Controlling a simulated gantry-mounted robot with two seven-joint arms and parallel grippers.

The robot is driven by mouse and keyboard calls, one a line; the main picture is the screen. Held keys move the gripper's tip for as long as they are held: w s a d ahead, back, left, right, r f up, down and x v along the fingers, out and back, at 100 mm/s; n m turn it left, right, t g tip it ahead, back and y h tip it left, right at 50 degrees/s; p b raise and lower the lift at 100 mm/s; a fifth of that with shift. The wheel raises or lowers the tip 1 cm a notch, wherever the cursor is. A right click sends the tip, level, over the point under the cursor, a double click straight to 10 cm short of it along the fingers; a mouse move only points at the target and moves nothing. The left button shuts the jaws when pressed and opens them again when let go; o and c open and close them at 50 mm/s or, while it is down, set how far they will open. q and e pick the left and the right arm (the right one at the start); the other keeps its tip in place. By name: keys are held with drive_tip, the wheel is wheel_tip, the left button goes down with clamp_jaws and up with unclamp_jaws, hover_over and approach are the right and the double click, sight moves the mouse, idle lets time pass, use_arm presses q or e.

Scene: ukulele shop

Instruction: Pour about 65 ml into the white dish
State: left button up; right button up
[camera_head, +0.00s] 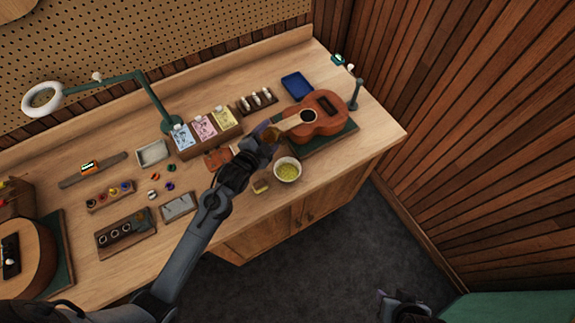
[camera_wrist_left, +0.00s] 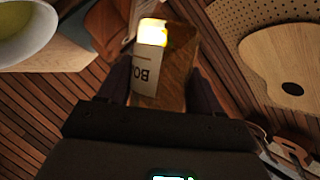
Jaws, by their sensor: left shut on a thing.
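The white dish (camera_head: 288,161) stands near the bench's front edge, with yellow-green liquid in it. Its rim also shows at the upper left of the left wrist view (camera_wrist_left: 52,50). My left gripper (camera_head: 268,138) is just behind and left of the dish, shut on an amber bottle (camera_head: 272,132). In the left wrist view the bottle (camera_wrist_left: 150,62) lies between the fingers, with a white label and a bright yellow upper end. No stream shows; its exact tilt is unclear. My right gripper (camera_head: 402,306) is at the bottom, over the floor; its jaws are unclear.
A ukulele (camera_head: 312,118) lies on a green mat right of the bottle. A small yellow block (camera_head: 261,187) sits left of the dish. Card packs (camera_head: 203,127) and a lamp (camera_head: 150,90) stand behind. The bench's right end (camera_head: 380,130) is clear.

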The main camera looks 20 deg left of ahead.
use_arm(q)
drive_tip(key=n+p, duration=0.1)
drive_tip(key=p, duration=0.1)
drive_tip(key=r+n+g+h+p, duration=0.1)
drive_tip(key=p, duration=0.1)
drive_tip(key=a+n+p, duration=0.1)
drive_tip(key=p, duration=0.1)
drive_tip(key=shift+w+r+n+g+h+p, duration=0.2)
drive_tip(key=shift+w+n+g+h+p, duration=0.1)
drive_tip(key=shift+g+h, duration=0.1)
drive_tip(key=shift+w+a+f+n+h+p, duration=0.15)
drive_tip(key=shift+n+h+p, duration=0.1)
drive_tip(key=shift+n+p, duration=0.2)
drive_tip(key=shift+s+a+f+n+h+p, duration=0.15)
drive_tip(key=shift+n+h+p, duration=0.1)
drive_tip(key=shift+n+p, duration=0.2)
drive_tip(key=shift+w+a+f+n+g+h+p, duration=0.2)
drive_tip(key=shift+f+n+g+h+p, duration=0.15)
drive_tip(key=shift+n, duration=0.35)
drive_tip(key=shift+h, duration=0.25)
